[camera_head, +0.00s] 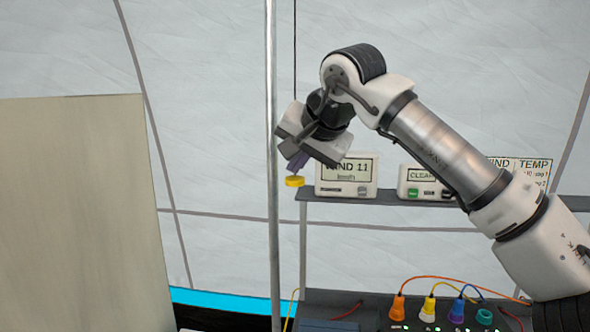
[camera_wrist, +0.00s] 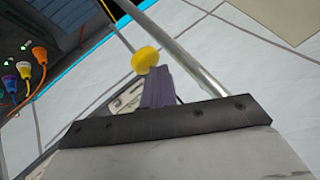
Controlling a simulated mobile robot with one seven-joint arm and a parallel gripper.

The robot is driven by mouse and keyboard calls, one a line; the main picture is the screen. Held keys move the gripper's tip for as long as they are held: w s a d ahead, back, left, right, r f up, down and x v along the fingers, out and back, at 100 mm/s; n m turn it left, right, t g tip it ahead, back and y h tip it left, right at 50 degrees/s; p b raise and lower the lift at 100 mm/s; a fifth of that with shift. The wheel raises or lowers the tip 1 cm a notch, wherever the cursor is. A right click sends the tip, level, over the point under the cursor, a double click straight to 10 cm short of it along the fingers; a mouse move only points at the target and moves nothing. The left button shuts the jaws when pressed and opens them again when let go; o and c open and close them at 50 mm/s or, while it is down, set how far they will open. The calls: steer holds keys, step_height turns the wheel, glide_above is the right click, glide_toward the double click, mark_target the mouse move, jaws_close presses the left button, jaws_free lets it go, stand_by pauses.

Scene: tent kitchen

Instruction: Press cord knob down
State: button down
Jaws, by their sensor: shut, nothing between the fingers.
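The cord knob is a small yellow disc (camera_head: 294,181) just left of the wind display in the head view. A dark line of cord runs down from above, and a yellow cord shows lower down. My gripper (camera_head: 295,170) is shut and empty, its purple fingers pointing down with the tips right at the top of the knob. In the wrist view, the yellow knob (camera_wrist: 145,61) sits just beyond the tips of the purple fingers (camera_wrist: 157,78). I cannot tell whether they touch. The fingers partly hide the cord.
A metal pole (camera_head: 272,120) stands close to the left of my gripper. A wind display (camera_head: 345,190) and a second box (camera_head: 412,193) stand on a grey shelf (camera_head: 400,204) at the right. Coloured plugs (camera_head: 428,310) sit lower down. A pale panel (camera_head: 80,210) fills the left.

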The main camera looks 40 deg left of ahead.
mark_target(297, 179)
step_height(297, 179, up, 6)
steer(key=p, duration=0.6)
steer(key=shift+r+p, duration=0.1)
steer(key=shift+p, duration=0.3)
